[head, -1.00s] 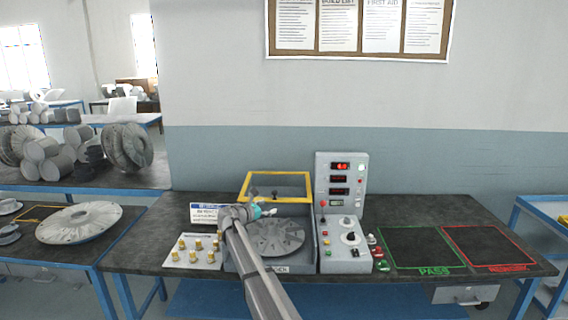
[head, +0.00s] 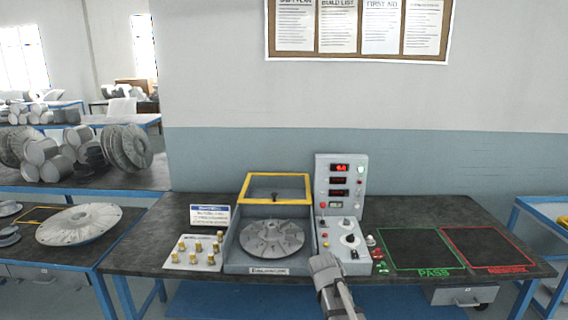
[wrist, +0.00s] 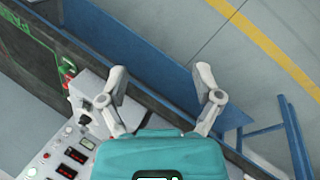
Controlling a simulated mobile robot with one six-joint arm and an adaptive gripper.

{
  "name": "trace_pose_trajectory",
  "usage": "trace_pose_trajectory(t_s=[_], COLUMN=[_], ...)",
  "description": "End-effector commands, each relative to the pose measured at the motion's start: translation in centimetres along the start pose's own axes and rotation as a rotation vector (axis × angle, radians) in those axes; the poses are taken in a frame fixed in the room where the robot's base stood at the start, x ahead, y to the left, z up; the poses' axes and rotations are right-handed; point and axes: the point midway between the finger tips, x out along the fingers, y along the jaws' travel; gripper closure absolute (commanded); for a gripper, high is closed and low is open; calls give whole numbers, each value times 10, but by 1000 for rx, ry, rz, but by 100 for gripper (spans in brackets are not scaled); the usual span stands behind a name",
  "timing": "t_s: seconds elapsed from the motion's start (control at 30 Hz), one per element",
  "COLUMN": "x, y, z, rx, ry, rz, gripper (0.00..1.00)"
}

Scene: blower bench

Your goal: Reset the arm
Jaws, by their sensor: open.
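My arm (head: 332,284) stands in front of the bench's front edge in the head view, just below the control panel (head: 348,245). The jaws cannot be made out there. In the wrist view my gripper (wrist: 162,85) has its two fingers spread wide apart with nothing between them. The fingers hang over the bench's blue front edge and the floor. The control panel also shows at the lower left of the wrist view (wrist: 62,150). The grey impeller disc (head: 271,238) sits in the test fixture (head: 236,258), whose yellow-framed cover (head: 277,177) stands raised.
A block with several brass fittings (head: 194,254) and a small sign (head: 210,215) are left of the fixture. The green PASS area (head: 421,248) and red-outlined area (head: 487,246) are empty. A side bench at left holds a large disc (head: 78,224).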

Motion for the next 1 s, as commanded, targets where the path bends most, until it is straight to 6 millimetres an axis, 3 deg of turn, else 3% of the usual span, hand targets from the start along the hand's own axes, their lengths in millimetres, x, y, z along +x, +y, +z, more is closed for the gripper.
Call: trace_pose_trajectory(t_s=[0.03, 0.1, 0.3, 0.5, 1.0], x=[0, 0, -5, -8, -8], y=[-12, -25, -55, -65, -65], z=[31, 56, 102, 114, 113], rx=[81, 190, 418, 497, 497], ry=[-2, -6, -31, -46, -46], rz=[-60, -145, -325, -389, -389], gripper=[17, 17, 17, 17, 17])
